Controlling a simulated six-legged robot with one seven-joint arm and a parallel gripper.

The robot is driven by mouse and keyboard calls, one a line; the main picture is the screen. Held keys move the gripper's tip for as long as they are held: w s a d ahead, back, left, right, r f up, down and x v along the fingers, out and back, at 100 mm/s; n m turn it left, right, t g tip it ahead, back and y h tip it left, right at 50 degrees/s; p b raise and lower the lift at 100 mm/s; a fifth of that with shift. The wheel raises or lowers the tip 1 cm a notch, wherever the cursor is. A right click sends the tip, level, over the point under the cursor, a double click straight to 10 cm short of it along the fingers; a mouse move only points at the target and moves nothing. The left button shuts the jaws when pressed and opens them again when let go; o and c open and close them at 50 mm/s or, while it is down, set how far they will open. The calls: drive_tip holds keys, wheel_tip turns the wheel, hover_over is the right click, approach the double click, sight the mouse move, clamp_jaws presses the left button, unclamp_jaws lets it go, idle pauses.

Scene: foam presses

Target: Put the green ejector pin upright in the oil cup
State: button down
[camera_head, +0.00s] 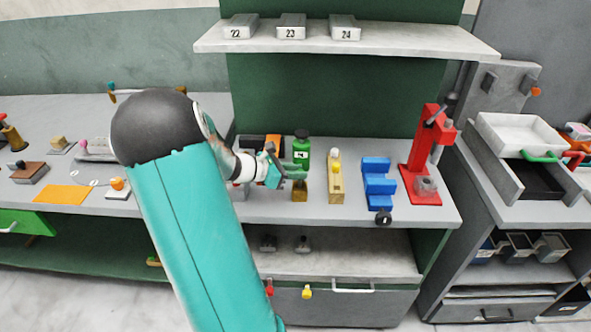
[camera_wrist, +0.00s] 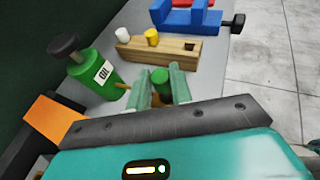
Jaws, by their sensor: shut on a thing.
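The green ejector pin (camera_wrist: 160,77) shows its round top between the two fingers of my gripper (camera_wrist: 163,84) in the wrist view. My gripper is shut on it; the pin looks upright. In the head view my gripper (camera_head: 291,171) is over the bench, just in front of the green oil can. A brown-gold piece (camera_head: 300,191), probably the oil cup, is directly below the fingers. In the wrist view only a bit of brown shows under the pin, so I cannot tell whether the pin is inside the cup or above it.
The green oil can (camera_wrist: 92,78) stands left of the fingers in the wrist view. Beyond is a wooden block (camera_wrist: 130,50) with a white pin, a yellow pin and an empty square hole. A blue stepped block (camera_head: 377,184) and a red press (camera_head: 424,155) stand to the right.

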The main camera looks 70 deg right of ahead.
drive_tip(key=shift+f, duration=0.2)
drive_tip(key=c, duration=1.2)
unclamp_jaws()
drive_tip(key=shift+o, duration=0.2)
drive_tip(key=shift+a, duration=0.1)
drive_tip(key=v, duration=1.3)
drive_tip(key=shift+w+a, duration=0.2)
drive_tip(key=shift+w, duration=0.1)
drive_tip(key=shift+r, duration=0.1)
drive_tip(key=w+a+r+m+t+y, duration=0.1)
drive_tip(key=w+a+m+t, duration=0.15)
drive_tip(key=a, duration=0.55)
drive_tip(key=w+a+r+m+t+y, duration=0.1)
drive_tip(key=w+a+r+t, duration=0.2)
drive_tip(key=a, duration=0.5)
drive_tip(key=w+a+m+t+y, duration=0.1)
drive_tip(key=w+a+t+y, duration=0.2)
drive_tip(key=a, duration=0.5)
drive_tip(key=s+a+r+m+t+y, duration=0.1)
drive_tip(key=a+r+t, duration=0.1)
drive_tip(key=a, duration=0.8)
drive_tip(key=s+a+r+m+t+y, duration=0.1)
drive_tip(key=a+t, duration=0.4)
drive_tip(key=a, duration=0.5)
wheel_tip(320, 180, up, 2)
drive_tip(key=shift+s+a+r+m+y, duration=0.1)
drive_tip(key=shift+s+a+m+y, duration=0.25)
drive_tip(key=shift+m+y, duration=0.35)
